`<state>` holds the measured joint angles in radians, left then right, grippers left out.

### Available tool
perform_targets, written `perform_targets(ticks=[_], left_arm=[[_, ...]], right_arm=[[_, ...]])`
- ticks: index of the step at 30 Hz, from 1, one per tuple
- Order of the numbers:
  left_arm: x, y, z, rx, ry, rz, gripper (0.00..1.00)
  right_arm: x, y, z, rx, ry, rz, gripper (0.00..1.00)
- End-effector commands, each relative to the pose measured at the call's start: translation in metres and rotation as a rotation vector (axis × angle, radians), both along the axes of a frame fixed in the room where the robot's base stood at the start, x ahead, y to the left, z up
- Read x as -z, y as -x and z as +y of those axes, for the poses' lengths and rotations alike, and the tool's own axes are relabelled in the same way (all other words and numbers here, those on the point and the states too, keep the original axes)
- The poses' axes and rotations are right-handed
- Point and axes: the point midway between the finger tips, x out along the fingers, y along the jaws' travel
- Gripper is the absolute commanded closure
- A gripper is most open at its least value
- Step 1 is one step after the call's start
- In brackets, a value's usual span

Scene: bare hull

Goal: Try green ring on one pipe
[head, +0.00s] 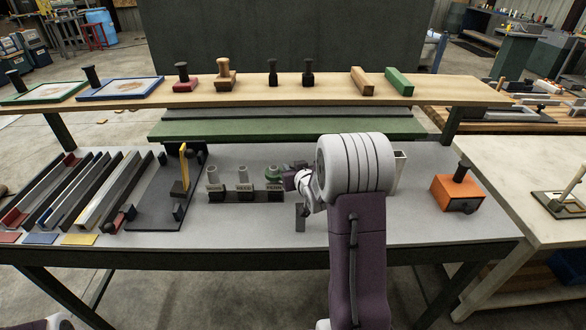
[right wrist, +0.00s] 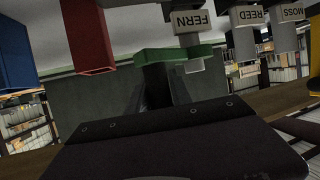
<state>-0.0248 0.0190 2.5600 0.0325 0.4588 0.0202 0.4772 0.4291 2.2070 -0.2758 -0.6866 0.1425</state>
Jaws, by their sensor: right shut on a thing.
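Three short grey pipes stand in a row on the table, labelled MOSS (head: 212,175), REED (head: 243,175) and FERN (head: 274,187). The green ring (head: 271,173) is at the upper part of the FERN pipe. In the right wrist view, which is upside down, the ring (right wrist: 205,50) appears to be around that pipe, with the pale pipe end (right wrist: 195,66) showing past it. My right gripper (head: 289,180) is shut on the ring's side, right of the pipe. How closely the ring fits is hard to tell.
An orange box with a black knob (head: 457,190) stands at the right of the table. A dark board with a yellow upright (head: 181,172) and several slanted channels (head: 80,190) are on the left. A wooden shelf (head: 330,92) runs behind. The table front is mostly clear.

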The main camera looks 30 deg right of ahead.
Motion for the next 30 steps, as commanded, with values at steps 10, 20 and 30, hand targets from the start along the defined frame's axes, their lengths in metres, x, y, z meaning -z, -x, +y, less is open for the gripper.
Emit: perform_targets(ticks=[10, 20, 30], left_arm=[[0.0075, 0.0000, 0.0000, 0.000, 0.000, 0.000, 0.64], [0.0100, 0.0000, 0.0000, 0.000, 0.000, 0.000, 0.64], [0.0099, 0.0000, 0.0000, 0.000, 0.000, 0.000, 0.64]], right_arm=[[0.0078, -0.0001, 0.0000, 0.000, 0.000, -0.001, 1.00], [0.0104, -0.0001, 0.0000, 0.000, 0.000, -0.001, 1.00], [0.0103, -0.0002, -0.0001, 0.000, 0.000, -0.001, 1.00]])
